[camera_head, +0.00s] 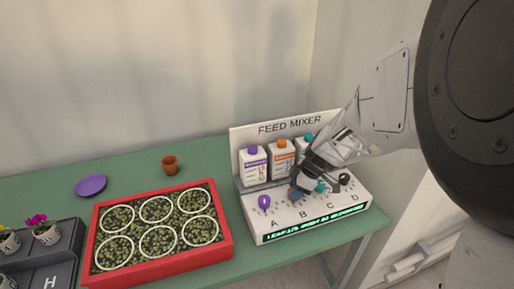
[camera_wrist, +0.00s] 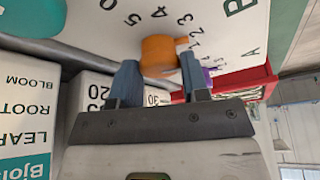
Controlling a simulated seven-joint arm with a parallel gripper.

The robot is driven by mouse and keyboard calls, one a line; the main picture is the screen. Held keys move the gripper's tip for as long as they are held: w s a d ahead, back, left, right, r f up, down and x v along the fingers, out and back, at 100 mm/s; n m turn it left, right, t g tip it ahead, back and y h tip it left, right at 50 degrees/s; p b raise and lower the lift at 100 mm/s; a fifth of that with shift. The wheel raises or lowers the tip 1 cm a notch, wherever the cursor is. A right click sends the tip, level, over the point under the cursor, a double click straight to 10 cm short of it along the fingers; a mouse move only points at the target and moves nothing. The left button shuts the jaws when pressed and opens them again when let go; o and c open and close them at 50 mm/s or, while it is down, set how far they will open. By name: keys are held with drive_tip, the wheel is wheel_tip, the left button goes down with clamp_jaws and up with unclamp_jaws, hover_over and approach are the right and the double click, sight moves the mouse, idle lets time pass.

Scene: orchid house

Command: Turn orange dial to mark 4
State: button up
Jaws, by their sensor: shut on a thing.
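The orange dial (camera_head: 293,194) is the knob at letter B on the feed mixer (camera_head: 251,219), largely covered by my gripper in the head view. In the wrist view the orange dial (camera_wrist: 160,54) sits between my blue-grey fingertips, and my gripper (camera_wrist: 160,73) is shut on it. My gripper (camera_head: 301,187) reaches down to the panel from the right.
A purple dial (camera_head: 264,203) at A, a teal dial (camera_head: 320,187) and a black dial (camera_head: 345,179) flank it. Several cartons, including a purple-capped one (camera_head: 253,167), stand behind. A red planter (camera_head: 228,246) is left of the mixer.

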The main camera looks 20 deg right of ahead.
drive_tip(key=n+g, duration=0.1)
drive_tip(key=n, duration=0.1)
drive_tip(key=n+g, duration=0.1)
drive_tip(key=n, duration=0.2)
drive_tip(key=shift+w+n+y, duration=0.2)
drive_tip(key=shift+n+y, duration=0.1)
drive_tip(key=n+g, duration=0.2)
drive_tip(key=n, duration=0.4)
drive_tip(key=shift+w, duration=0.1)
drive_tip(key=shift+h, duration=0.4)
drive_tip(key=o, duration=0.9)
drive_tip(key=shift+v, duration=3.9)
drive_tip(key=shift+w, duration=0.15)
